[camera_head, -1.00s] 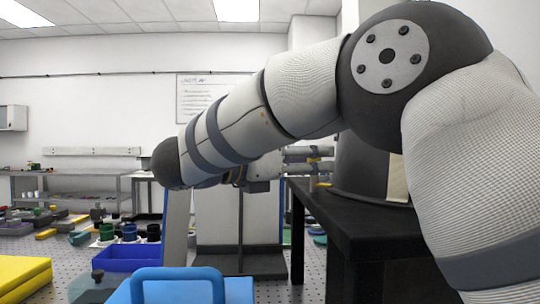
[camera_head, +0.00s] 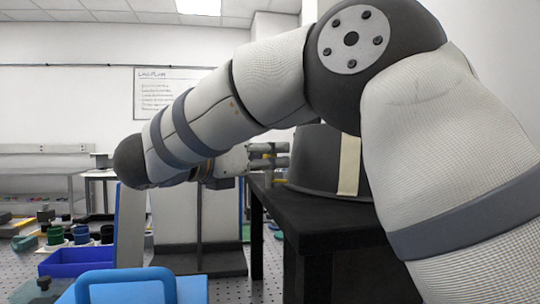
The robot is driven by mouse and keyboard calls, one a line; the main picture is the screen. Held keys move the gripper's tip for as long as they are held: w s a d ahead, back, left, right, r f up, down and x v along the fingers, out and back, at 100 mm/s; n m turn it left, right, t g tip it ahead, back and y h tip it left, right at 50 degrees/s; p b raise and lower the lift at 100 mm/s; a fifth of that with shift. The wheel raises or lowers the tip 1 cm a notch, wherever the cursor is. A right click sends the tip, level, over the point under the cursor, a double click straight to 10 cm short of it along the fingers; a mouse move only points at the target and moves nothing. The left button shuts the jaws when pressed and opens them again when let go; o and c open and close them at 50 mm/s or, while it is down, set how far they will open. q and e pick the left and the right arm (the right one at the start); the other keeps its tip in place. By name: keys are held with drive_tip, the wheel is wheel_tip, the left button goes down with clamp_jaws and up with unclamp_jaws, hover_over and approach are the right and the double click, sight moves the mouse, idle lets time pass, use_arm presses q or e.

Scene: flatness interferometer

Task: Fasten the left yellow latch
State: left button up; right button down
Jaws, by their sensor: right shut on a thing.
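My right arm comes in from the right and reaches across the view. Its gripper (camera_head: 270,157) is small and partly behind my own arm, beside the left side of a dark round housing (camera_head: 315,160). The two grey fingers are shut on a small yellow piece, which looks like the yellow latch (camera_head: 268,156). Most of the latch is hidden by the fingers. Another small yellow bit (camera_head: 280,181) shows just below, low on the housing's left side. My left gripper is not in view.
The housing, with a beige strip (camera_head: 349,165), stands on a black table (camera_head: 320,218). A blue case with a handle (camera_head: 125,276) is at the front left, with a dark blue bin (camera_head: 75,263) behind it. Shelves (camera_head: 35,185) stand at the far left.

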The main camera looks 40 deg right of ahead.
drive_tip(key=n+t+y, duration=0.1)
drive_tip(key=n+t, duration=0.1)
drive_tip(key=t, duration=0.1)
drive_tip(key=n+t+y, duration=0.1)
drive_tip(key=n+t, duration=0.1)
drive_tip(key=t, duration=0.1)
drive_tip(key=shift+t, duration=0.3)
drive_tip(key=shift+n+t+y, duration=0.9)
drive_tip(key=shift+n+t, duration=0.3)
drive_tip(key=shift+t, duration=0.5)
drive_tip(key=c, duration=1.5)
unclamp_jaws()
drive_tip(key=shift+n, duration=0.3)
drive_tip(key=shift+o, duration=0.2)
drive_tip(key=v, duration=0.7)
drive_tip(key=shift+s+a, duration=0.2)
drive_tip(key=shift+a, duration=0.05)
